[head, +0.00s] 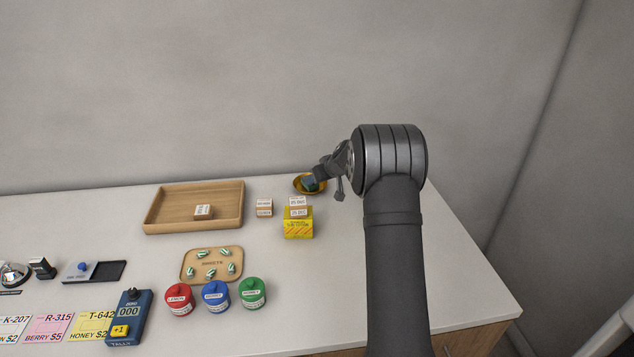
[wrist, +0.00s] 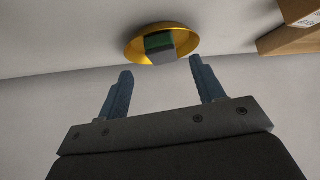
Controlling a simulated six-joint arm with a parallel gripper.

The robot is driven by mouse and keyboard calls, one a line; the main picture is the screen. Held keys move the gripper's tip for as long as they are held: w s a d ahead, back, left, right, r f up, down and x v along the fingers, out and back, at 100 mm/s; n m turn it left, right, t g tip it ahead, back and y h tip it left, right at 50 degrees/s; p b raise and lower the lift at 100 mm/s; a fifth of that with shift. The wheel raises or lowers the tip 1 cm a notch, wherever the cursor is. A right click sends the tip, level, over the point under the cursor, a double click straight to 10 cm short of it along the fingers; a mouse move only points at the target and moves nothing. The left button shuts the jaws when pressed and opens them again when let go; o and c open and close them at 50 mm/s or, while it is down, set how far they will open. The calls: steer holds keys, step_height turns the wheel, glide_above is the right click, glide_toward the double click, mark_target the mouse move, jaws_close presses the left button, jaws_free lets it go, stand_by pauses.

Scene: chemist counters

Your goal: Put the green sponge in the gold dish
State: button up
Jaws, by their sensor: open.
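The gold dish (wrist: 133,50) stands at the back of the counter; in the head view the dish (head: 298,188) is partly hidden by my gripper. The green sponge (wrist: 160,46), green with a grey side, sits inside the dish in the wrist view. In the head view a bit of the sponge (head: 309,184) shows over the dish. My gripper (wrist: 160,82) is open and empty, its two fingers apart, with the dish and sponge beyond the fingertips. In the head view my gripper (head: 326,185) is just right of the dish.
A wooden tray (head: 160,218) lies farther left. A sweets board (head: 222,279) and red, blue and green jars (head: 215,295) are nearer. The counter's right side is clear.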

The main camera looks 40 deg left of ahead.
steer(key=v, duration=0.6)
steer(key=shift+d+r, duration=0.2)
steer(key=shift+r, duration=0.05)
steer(key=shift+s, duration=0.1)
steer(key=x, duration=1.2)
steer(key=shift+f, duration=0.2)
steer(key=shift+r, duration=0.15)
